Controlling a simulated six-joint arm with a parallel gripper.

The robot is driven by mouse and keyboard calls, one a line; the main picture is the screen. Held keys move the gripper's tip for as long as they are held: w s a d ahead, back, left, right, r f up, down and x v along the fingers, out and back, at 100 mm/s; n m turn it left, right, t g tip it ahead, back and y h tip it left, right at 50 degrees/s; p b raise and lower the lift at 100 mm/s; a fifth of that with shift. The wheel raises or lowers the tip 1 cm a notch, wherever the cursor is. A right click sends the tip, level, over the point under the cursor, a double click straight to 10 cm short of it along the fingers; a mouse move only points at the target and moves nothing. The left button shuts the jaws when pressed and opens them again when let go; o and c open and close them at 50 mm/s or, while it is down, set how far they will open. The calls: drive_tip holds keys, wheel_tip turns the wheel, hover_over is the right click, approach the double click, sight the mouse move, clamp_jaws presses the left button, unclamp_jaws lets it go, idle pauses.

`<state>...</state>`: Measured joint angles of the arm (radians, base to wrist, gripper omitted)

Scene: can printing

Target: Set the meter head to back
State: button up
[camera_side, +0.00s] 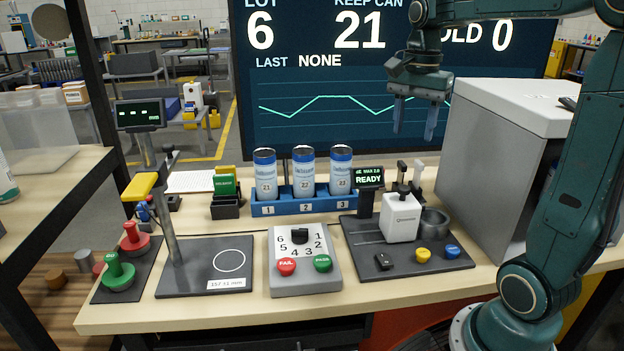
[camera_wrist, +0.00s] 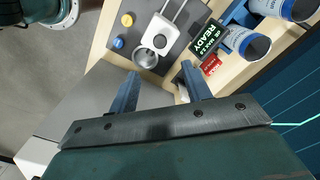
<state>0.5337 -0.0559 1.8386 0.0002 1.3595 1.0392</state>
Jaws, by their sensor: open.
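I cannot tell for sure which part is the meter head. A white block (camera_side: 402,218) with a dark handle sits on a dark base plate (camera_side: 372,262), beside a grey cup (camera_side: 434,222) and a small display reading READY (camera_side: 369,178). The block also shows in the wrist view (camera_wrist: 160,34). Another instrument at left has a screen marked mm (camera_side: 139,115), a post with a yellow lever (camera_side: 140,187) and a base with a circle. My gripper (camera_side: 414,118) is open and empty, above and behind the white block; its spread fingers show in the wrist view (camera_wrist: 160,88).
A blue rack (camera_side: 318,205) holds three cans at the back. A dial box (camera_side: 301,272) with red FAIL and green PASS buttons stands in front. A large grey cabinet (camera_side: 490,170) is close on the right.

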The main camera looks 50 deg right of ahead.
sight(404, 187)
wheel_tip(404, 187, down, 13)
drive_tip(key=shift+f, duration=0.1)
idle(0.6)
clamp_jaws()
